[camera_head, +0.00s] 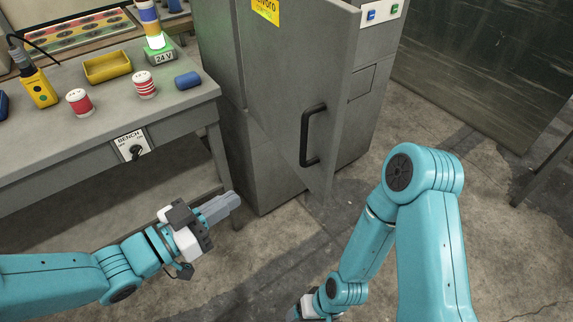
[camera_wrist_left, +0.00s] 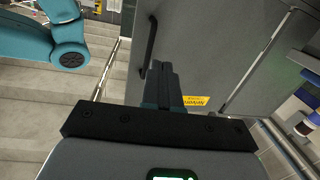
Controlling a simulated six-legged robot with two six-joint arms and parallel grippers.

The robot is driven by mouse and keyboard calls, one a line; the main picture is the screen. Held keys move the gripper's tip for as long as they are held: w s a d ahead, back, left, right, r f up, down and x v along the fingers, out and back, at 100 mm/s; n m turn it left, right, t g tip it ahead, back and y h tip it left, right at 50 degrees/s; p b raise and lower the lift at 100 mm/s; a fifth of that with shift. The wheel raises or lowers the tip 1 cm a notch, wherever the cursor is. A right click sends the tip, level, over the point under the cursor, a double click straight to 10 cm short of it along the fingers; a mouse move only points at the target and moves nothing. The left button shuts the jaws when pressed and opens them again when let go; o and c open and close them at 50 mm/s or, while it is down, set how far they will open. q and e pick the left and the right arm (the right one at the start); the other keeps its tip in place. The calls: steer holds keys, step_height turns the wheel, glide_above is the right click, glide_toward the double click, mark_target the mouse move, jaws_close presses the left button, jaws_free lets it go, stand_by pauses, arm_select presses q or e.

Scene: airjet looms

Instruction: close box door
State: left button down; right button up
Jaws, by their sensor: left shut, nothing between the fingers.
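The grey box door (camera_head: 278,75) is on the tall grey cabinet. It has a black bar handle (camera_head: 308,136) and a yellow label. The door appears to stand out from the cabinet body, partly open; how far is hard to tell. My left gripper (camera_head: 232,200) is shut and empty, low and left of the handle, apart from the door. In the left wrist view, the door (camera_wrist_left: 225,50) fills the background, with its handle (camera_wrist_left: 148,48) beyond the shut fingers (camera_wrist_left: 165,85). My right gripper (camera_head: 303,312) is cut off at the bottom edge; its fingers are hidden.
A grey workbench (camera_head: 60,150) at left holds a yellow tray (camera_head: 107,67), spools (camera_head: 145,85), a blue cylinder (camera_head: 188,79) and a signal light (camera_head: 152,30). The cabinet's control panel (camera_head: 383,11) has buttons. Concrete floor (camera_head: 270,270) is clear before the cabinet. A dark panel (camera_head: 490,60) stands at right.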

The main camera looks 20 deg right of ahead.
mark_target(302, 150)
arm_select(q)
steer(key=shift+m+h, duration=0.3)
steer(key=shift+m, duration=0.2)
steer(key=r+x, duration=0.1)
steer(key=x, duration=0.4)
steer(key=r+x, duration=0.1)
steer(key=x, duration=0.3)
steer(key=s+r+x, duration=0.1)
steer(key=x, duration=0.4)
steer(key=shift+w+d+r, duration=0.15)
steer(key=shift+d, duration=0.35)
steer(key=shift+d, duration=0.1)
